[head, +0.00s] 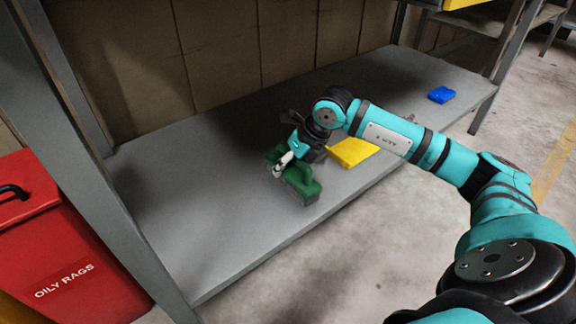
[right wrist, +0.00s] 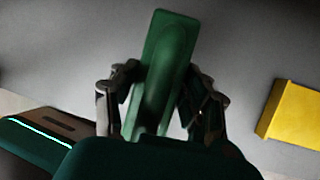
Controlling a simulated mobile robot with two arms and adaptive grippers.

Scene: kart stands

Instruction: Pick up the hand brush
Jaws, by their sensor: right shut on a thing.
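The green hand brush (head: 301,184) is on or just above the grey shelf (head: 230,225), near its front edge. I cannot tell whether its underside touches the shelf. My right gripper (head: 281,166) reaches it from above and is shut on it. In the right wrist view the green brush (right wrist: 168,60) runs between the two fingers of the right gripper (right wrist: 162,100), which press on its sides. The near part of the brush is hidden. My left gripper is not in view.
A yellow thing (head: 352,152) lies on the shelf behind my right arm; a yellow block (right wrist: 290,110) also shows in the wrist view. A blue item (head: 441,95) lies at the far right end. A red OILY RAGS bin (head: 62,245) stands at the left, past a grey post (head: 105,190).

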